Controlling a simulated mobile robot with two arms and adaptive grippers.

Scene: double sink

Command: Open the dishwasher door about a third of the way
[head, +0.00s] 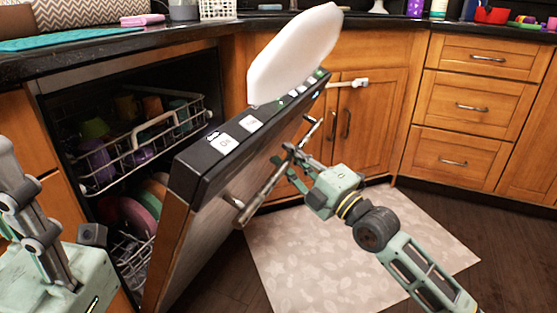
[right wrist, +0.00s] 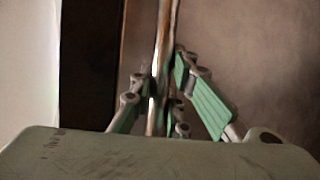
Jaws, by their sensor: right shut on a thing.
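The dishwasher door (head: 215,215) is tilted out from the top, partly open, and the racks inside show behind it. Its metal handle bar (head: 265,192) runs along the front of the door. My right gripper (head: 287,160) is shut on the handle. In the right wrist view the bar (right wrist: 166,25) passes between the fingers (right wrist: 160,85) of that gripper. Part of my left gripper (head: 35,215) shows at the left edge, in front of the cabinet and apart from the door; its fingertips are not clear.
An upper rack (head: 140,140) and a lower rack (head: 130,255) hold dishes. A large white rounded object (head: 292,55) appears at the door's top edge. Wooden cabinets (head: 375,105) and drawers (head: 480,105) stand behind. A pale mat (head: 350,250) covers floor on the right.

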